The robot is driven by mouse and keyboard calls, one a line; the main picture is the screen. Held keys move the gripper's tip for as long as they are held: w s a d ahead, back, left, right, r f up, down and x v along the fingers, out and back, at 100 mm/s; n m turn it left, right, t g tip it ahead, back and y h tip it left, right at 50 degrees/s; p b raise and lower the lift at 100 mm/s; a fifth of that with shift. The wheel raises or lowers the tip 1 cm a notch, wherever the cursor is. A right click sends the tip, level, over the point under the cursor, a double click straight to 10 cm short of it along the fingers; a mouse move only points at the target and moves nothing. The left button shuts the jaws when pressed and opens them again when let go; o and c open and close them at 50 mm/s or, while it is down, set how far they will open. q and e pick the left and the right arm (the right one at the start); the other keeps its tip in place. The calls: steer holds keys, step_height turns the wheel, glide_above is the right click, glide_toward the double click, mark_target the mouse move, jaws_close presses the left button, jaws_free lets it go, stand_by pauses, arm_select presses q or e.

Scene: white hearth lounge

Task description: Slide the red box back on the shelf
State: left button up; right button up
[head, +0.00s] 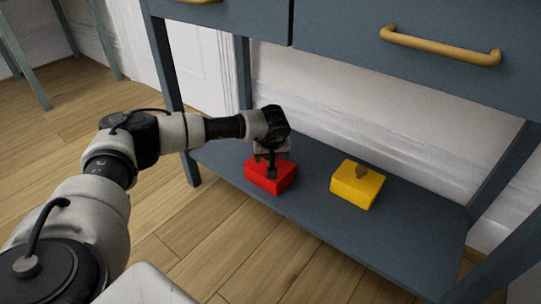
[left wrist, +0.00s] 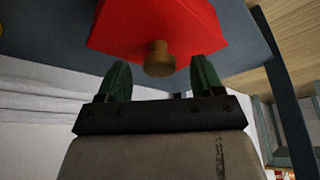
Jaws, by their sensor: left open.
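The red box (head: 268,178) sits on the lower blue shelf (head: 302,221) of the cabinet, close to the shelf's front edge. My left gripper (head: 268,168) is over the box, with its fingers pointing down at it. In the left wrist view the red box (left wrist: 160,22) fills the top, and its round brass knob (left wrist: 160,60) lies between the two open green fingers of my left gripper (left wrist: 158,82). The fingers stand apart on both sides of the knob. In the head view the gripper hides the knob. My right gripper is not in view.
A yellow box (head: 357,185) with a knob stands on the same shelf, right of the red box. A drawer with a brass handle (head: 440,45) is above the shelf. Cabinet legs frame the shelf at both ends. Bare shelf lies behind and between the boxes.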

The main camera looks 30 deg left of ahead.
arm_select(q)
steer(key=shift+x, duration=0.75)
steer(key=c, duration=1)
steer(key=shift+w+d+b, duration=0.15)
steer(key=shift+w+b, duration=0.7)
steer(key=shift+w, duration=0.65)
steer(key=shift+w+d+b, duration=0.15)
steer(key=shift+w+b, duration=0.7)
steer(key=shift+w, duration=0.65)
steer(key=shift+w+d+b, duration=0.1)
steer(key=shift+w+b, duration=1.1)
steer(key=shift+w, duration=0.3)
steer(key=shift+w+d+b, duration=0.1)
steer(key=shift+w+b, duration=0.45)
steer(key=shift+w, duration=0.9)
